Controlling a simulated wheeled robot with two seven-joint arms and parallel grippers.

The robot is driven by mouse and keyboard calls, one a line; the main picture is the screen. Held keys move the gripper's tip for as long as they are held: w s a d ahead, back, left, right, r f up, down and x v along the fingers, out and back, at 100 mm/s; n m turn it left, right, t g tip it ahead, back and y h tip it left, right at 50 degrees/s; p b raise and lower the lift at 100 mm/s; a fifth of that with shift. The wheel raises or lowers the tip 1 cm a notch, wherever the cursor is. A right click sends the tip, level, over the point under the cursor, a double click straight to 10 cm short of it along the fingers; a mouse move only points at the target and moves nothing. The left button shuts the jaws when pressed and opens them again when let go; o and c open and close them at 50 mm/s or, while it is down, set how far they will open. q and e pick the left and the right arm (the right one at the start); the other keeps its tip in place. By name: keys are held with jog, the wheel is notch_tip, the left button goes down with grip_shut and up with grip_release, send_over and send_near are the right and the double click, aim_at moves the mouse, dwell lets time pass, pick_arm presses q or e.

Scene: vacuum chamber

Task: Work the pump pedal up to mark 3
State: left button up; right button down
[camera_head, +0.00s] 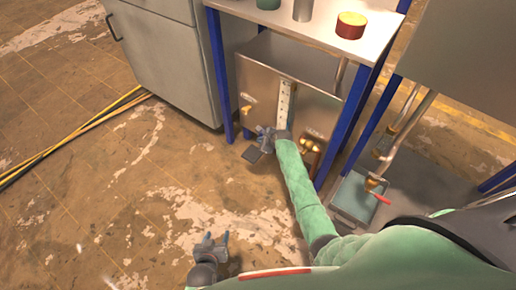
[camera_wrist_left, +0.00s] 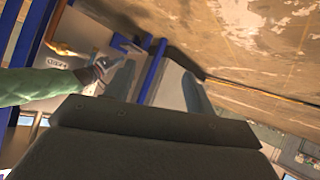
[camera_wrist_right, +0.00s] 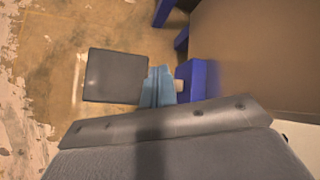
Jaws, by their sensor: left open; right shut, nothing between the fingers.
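The pump pedal (camera_head: 252,155) is a small dark plate low in front of a metal pump cabinet (camera_head: 312,88). A pale upright scale strip (camera_head: 286,100) runs down the cabinet front; its marks are too small to read. My right gripper (camera_head: 265,137) is shut and empty, just above and beside the pedal. In the right wrist view its blue fingers (camera_wrist_right: 158,84) lie at the right edge of the dark square pedal (camera_wrist_right: 115,76); I cannot tell whether they touch it. My left gripper (camera_head: 212,243) is open and empty, low over the floor, away from the pedal.
Blue frame legs (camera_head: 219,75) stand beside the cabinet, under a shelf with a red-yellow tin (camera_head: 350,25). A grey cupboard (camera_head: 170,58) stands to the left. Yellow and black cables (camera_head: 75,137) cross the floor. Pipework with a red-handled valve (camera_head: 378,190) is at right.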

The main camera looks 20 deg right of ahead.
aim_at(257, 150)
jog(key=shift+f, duration=0.55)
jog(key=shift+s+a+f+b, duration=0.1)
jog(key=shift+f+b, duration=0.2)
jog(key=shift+f, duration=0.1)
pick_arm(q)
jog(key=w+r+t, duration=0.2)
jog(key=w+r, duration=0.2)
jog(key=r, duration=0.2)
jog(key=shift+d+r+h, duration=0.3)
dwell(1.0)
jog(key=shift+w+r, duration=0.1)
jog(key=shift+r, duration=0.05)
pick_arm(e)
jog(key=shift+f, duration=0.4)
